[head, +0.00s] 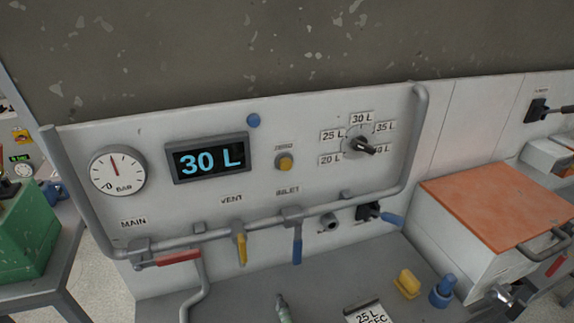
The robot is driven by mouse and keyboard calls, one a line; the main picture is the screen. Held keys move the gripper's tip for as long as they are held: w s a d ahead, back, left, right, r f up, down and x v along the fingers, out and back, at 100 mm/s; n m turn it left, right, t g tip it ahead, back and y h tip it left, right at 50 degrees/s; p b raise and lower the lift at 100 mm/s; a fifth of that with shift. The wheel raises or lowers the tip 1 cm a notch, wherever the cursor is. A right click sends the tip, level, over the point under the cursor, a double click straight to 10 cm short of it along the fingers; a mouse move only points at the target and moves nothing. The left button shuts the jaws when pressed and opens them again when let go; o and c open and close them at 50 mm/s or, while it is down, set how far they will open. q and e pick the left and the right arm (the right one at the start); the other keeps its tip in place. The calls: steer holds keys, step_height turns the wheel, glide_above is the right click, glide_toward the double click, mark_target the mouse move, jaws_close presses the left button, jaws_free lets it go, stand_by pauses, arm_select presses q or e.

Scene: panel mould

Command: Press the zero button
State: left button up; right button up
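The zero button (285,162) is a round yellow button in a grey collar on the light grey upright panel (215,125). A small "ZERO" label (283,147) sits just above it. It is right of the digital display (207,159), which reads "30 L" in blue. Nothing covers the button, and I cannot tell from here whether it is pushed in. Neither of my grippers is in the head view.
A grey pipe (215,233) crosses below the button, with red, yellow and blue valve handles. A selector knob (361,146) with litre labels is to the right. An orange-topped box (495,205) stands at far right. The space before the button looks clear.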

arm_select(q)
jaws_close()
stand_by(1.5)
